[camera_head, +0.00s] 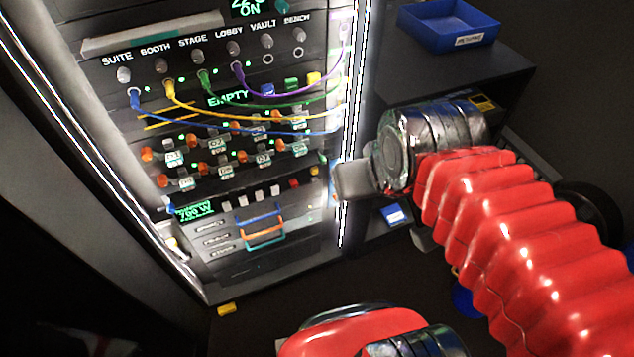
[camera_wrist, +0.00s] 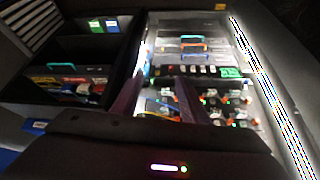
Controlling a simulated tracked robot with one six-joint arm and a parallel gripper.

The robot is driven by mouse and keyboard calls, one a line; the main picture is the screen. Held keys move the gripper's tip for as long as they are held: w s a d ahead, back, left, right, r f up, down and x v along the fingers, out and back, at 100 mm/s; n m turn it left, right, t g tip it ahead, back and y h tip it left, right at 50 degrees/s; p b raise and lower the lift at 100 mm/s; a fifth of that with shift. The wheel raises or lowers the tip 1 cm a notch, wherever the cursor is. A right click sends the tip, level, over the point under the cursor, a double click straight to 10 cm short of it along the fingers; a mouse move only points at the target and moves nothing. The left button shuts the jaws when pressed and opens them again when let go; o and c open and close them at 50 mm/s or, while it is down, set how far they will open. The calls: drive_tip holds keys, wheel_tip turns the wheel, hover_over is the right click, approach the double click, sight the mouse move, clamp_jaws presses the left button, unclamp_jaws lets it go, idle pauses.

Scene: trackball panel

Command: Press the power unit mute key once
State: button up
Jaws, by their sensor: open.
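The power unit (camera_head: 195,211) is low in the lit rack, with a green display reading about 700 W. A row of small pale keys (camera_head: 258,195) runs right of the display, with a red key (camera_head: 294,184) at its right end. Their labels are too small to read, so I cannot tell which is the mute key. In the wrist view the key row (camera_wrist: 187,70) and green display (camera_wrist: 230,72) lie beyond the fingers.
Above the unit are orange-knobbed modules (camera_head: 210,150) and patch cables (camera_head: 250,117) in several colours. Blue and orange handles (camera_head: 262,232) stick out below the keys. A dark shelf cabinet (camera_head: 450,65) with a blue tray (camera_head: 447,25) stands right. A yellow block (camera_head: 226,309) lies on the floor.

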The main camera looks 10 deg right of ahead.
clamp_jaws()
idle(0.7)
